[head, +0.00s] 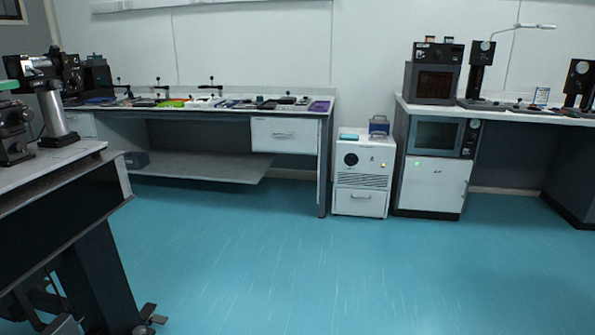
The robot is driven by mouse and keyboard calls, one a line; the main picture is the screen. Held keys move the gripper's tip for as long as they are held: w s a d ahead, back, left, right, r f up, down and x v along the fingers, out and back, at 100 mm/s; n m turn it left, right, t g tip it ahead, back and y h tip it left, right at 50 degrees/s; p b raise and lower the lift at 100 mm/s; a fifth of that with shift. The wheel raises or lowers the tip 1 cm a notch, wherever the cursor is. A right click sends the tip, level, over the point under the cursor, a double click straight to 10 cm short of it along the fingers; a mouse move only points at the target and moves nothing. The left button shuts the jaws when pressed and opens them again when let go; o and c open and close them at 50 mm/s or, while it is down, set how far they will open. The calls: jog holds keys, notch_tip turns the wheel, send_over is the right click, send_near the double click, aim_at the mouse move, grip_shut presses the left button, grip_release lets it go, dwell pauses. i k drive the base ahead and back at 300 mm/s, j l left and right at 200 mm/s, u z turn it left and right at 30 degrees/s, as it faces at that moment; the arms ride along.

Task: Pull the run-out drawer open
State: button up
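Several drawers show in the head view, and I cannot tell which one is the run-out drawer. A white drawer front (285,135) with a bar handle hangs under the right end of the long back bench and looks shut. Another white drawer front (360,203) with a small handle is at the bottom of a white floor cabinet (362,160), and it also looks shut. A third pale front (80,125) shows at the bench's left end, partly hidden by equipment. My gripper is not in view.
The blue floor (300,260) is clear in the middle. A dark-legged optical table (60,165) stands close on the left. The long bench (230,112) carries many small items. A right bench (500,113) holds instruments, with an oven-like unit (435,136) below.

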aim_at(291, 127)
jog(key=i, duration=3.05)
jog(key=i+u, duration=0.15)
jog(key=i, duration=0.5)
jog(key=i+l+u, duration=0.15)
jog(key=i, duration=0.45)
